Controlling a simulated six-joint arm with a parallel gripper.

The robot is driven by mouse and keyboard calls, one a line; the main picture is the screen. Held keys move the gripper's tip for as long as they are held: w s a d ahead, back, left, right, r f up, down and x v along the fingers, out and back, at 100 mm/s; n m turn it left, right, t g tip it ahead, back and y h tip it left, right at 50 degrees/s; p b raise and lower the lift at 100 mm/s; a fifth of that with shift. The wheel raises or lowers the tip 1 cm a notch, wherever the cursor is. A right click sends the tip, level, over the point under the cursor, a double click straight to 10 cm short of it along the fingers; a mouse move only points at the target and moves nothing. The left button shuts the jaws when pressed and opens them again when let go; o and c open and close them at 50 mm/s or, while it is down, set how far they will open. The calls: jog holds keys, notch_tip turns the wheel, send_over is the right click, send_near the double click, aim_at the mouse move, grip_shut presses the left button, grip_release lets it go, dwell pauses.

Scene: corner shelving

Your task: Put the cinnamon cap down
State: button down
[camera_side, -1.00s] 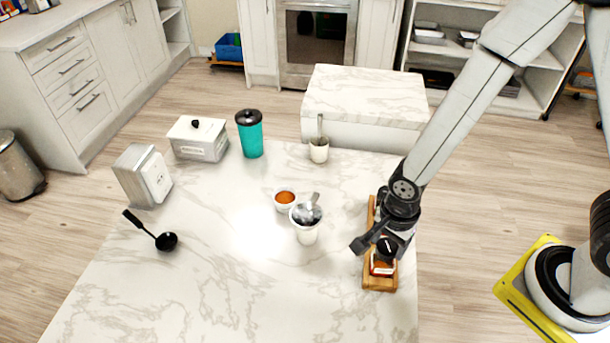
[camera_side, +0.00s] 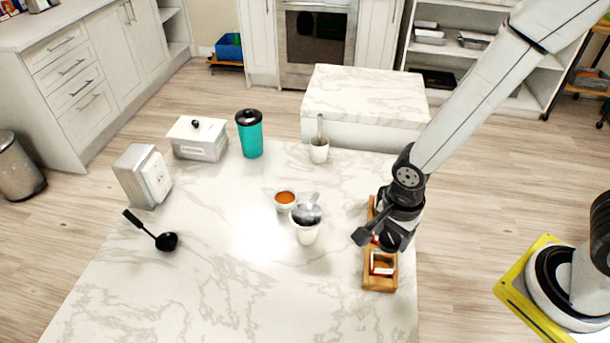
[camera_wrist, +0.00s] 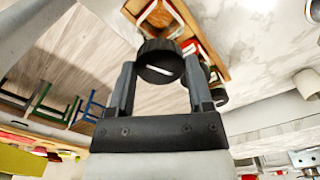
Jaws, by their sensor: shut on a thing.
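In the wrist view, my gripper (camera_wrist: 160,76) is shut on the black, round cinnamon cap (camera_wrist: 160,58), one finger on each side of it. In the side view, my gripper (camera_side: 388,240) is over the front part of the wooden spice rack (camera_side: 380,284), at the table's right edge; the cap is hard to make out there. A jar with a red and white label (camera_side: 382,264) stands in the rack's front end, below my gripper. The wooden rack also shows at the top of the wrist view (camera_wrist: 213,45). My arm hides its back part.
Other dark-topped jars (camera_wrist: 216,88) are beside the cap in the wrist view. The marble tabletop (camera_side: 240,300) is clear at the front.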

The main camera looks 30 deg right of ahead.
jog(key=shift+w, duration=0.1)
jog(key=shift+w+a, duration=0.4)
jog(key=shift+w, duration=0.05)
jog(key=w+a+r+m, duration=0.1)
jog(key=w+a+m, duration=0.3)
jog(key=w+a, duration=1)
jog(key=a, duration=0.3)
jog(key=shift+r+m, duration=0.25)
jog(key=shift+m, duration=0.05)
jog(key=shift+w+a, duration=0.15)
jog(key=shift+w, duration=0.05)
jog(key=shift+w+a+f, duration=1.05)
jog(key=shift+w+f, duration=0.5)
jog(key=shift+w, duration=0.4)
jog(key=shift+w+a+f, duration=1.1)
jog(key=shift+w+f, duration=0.5)
jog(key=shift+w, duration=0.4)
jog(key=shift+w+a+f, duration=1.05)
jog(key=shift+w+f, duration=0.5)
jog(key=shift+w, duration=0.4)
jog(key=shift+f, duration=0.15)
